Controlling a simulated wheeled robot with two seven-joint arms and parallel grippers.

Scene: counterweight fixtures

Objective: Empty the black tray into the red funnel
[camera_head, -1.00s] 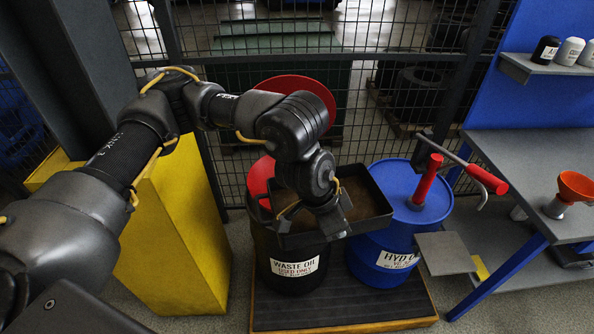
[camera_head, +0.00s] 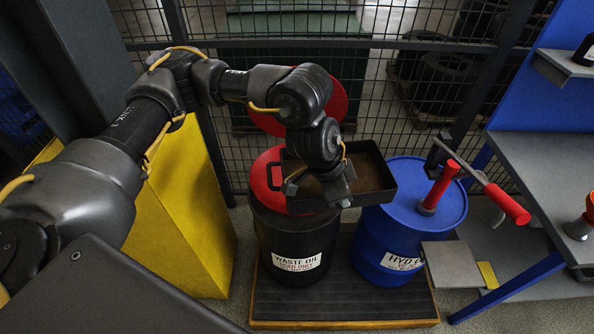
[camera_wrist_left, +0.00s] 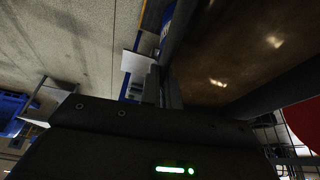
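The black tray (camera_head: 388,196) holds a brown, shiny liquid. It hangs over the back right of the waste oil drum, partly over the gap to the blue drum. My left gripper (camera_head: 322,188) is shut on its near side, and the tray also shows close up in the wrist view (camera_wrist_left: 240,50). The fingertips are partly hidden. The red funnel (camera_head: 266,182) sits on top of the black waste oil drum (camera_head: 285,240), left of and below the tray, which hides part of it. Its round red lid (camera_head: 340,100) stands open behind my arm. My right gripper is out of view.
A blue drum (camera_head: 400,235) with a red-handled pump (camera_head: 440,185) stands right of the waste oil drum on a dark pallet (camera_head: 340,300). A wire fence stands behind. A yellow block (camera_head: 180,210) is left; a workbench (camera_head: 550,170) with an orange funnel (camera_head: 590,212) is right.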

